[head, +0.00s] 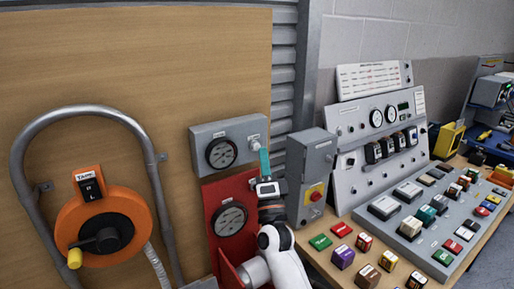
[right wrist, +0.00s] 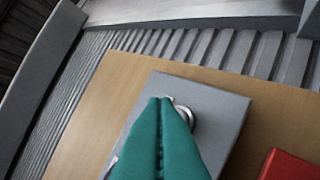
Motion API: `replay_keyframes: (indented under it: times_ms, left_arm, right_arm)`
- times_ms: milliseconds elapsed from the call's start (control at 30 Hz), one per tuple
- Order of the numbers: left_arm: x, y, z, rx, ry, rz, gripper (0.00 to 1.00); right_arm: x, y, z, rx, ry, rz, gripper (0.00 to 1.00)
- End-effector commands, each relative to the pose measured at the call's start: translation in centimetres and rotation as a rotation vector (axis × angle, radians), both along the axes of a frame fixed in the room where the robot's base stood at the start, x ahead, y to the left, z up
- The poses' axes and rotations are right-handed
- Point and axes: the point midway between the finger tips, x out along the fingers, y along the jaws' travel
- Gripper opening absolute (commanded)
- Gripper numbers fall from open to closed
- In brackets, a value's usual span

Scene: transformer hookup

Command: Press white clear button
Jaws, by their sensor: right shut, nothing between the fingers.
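A grey gauge box (head: 202,138) with a round dial (head: 221,153) is mounted on the wooden board. A small pale round part (head: 255,145) sits at the right side of its face, beside my right gripper; I cannot read a label on it. My right gripper (head: 264,151) has teal fingers, shut and empty, with the tips close to this part. In the right wrist view the shut fingers (right wrist: 160,99) lie over the grey box (right wrist: 222,104). A pale rounded part (right wrist: 187,115) shows partly behind them. Whether the tips touch it cannot be told. My left gripper is out of view.
A red gauge panel (head: 208,192) is below the grey box. An orange tape reel (head: 126,207) and a grey tube hoop (head: 25,145) are at left. A grey box with a red button (head: 315,192) and a console with several blocks (head: 392,187) are at right.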

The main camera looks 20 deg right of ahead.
Motion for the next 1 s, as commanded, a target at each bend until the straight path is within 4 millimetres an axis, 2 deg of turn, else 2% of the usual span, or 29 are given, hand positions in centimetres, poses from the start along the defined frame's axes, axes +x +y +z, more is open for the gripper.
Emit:
replay_keyframes:
  times_ms: [533,1000]
  left_arm:
    - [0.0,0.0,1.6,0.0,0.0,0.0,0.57]
    - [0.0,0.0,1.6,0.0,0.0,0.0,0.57]
  right_arm:
    - [-4.6,-0.7,0.1,-0.001,0.0,-0.001,0.0]
    - [-4.9,-0.7,0.0,-0.001,0.0,-0.001,0.0]
